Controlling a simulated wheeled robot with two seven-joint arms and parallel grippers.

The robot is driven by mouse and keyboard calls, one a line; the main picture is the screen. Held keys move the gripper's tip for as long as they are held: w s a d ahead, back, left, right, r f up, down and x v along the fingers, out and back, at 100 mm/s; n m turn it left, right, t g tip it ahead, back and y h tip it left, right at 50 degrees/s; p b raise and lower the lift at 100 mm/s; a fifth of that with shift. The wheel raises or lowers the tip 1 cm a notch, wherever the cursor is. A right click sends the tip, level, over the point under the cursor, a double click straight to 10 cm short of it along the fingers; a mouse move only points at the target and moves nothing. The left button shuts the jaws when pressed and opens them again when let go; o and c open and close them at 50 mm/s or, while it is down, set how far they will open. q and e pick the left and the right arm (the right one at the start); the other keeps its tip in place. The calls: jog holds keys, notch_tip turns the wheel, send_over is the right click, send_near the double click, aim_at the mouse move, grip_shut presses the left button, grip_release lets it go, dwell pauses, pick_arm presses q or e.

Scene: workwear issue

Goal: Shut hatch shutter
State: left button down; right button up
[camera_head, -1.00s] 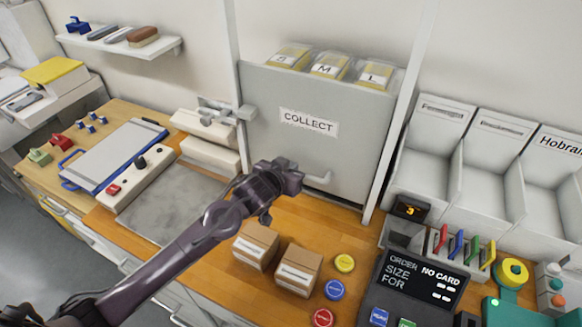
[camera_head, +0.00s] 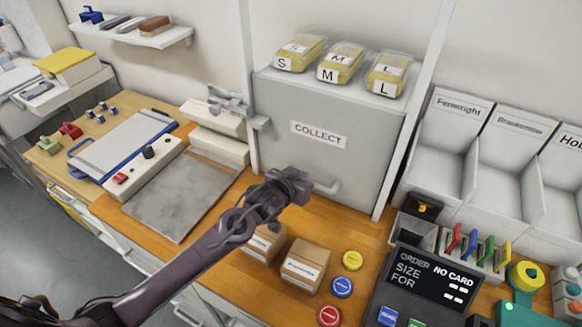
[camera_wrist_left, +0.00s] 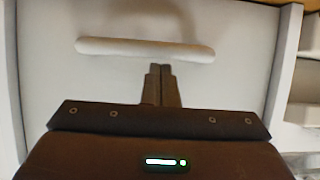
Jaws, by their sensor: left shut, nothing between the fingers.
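The hatch shutter (camera_head: 290,155) is a grey panel with a COLLECT label, between two white posts. Bags marked S, M and L (camera_head: 341,62) show above its top edge. A light bar handle (camera_head: 328,187) is near its lower edge; the handle also crosses the upper part of the left wrist view (camera_wrist_left: 145,48). My left gripper (camera_head: 300,187) is shut and empty, in front of the shutter just left of the handle's visible end. In the left wrist view its closed fingertips (camera_wrist_left: 161,68) are right by the bar; I cannot tell if they touch it.
Two cardboard boxes (camera_head: 303,264) and coloured buttons (camera_head: 352,260) are on the wooden counter below the arm. A card rack and dark order display (camera_head: 430,280) stand to the right.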

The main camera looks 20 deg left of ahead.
pick_arm(q)
jog(key=r+p, duration=0.1)
jog(key=r, duration=0.2)
jog(key=r+p, duration=0.1)
jog(key=shift+w+r+p, duration=0.25)
jog(key=shift+w+p, duration=0.1)
jog(key=shift+w, duration=0.05)
jog(key=b, duration=0.4)
send_near(309, 158)
jog(key=s+r, duration=0.1)
jog(key=s, duration=0.4)
jog(key=shift+w+a+r, duration=0.1)
jog(key=shift+a, duration=0.25)
pick_arm(e)
jog(key=shift+s+a+f, duration=0.1)
jog(key=shift+s+f, duration=0.05)
jog(key=shift+s, duration=0.05)
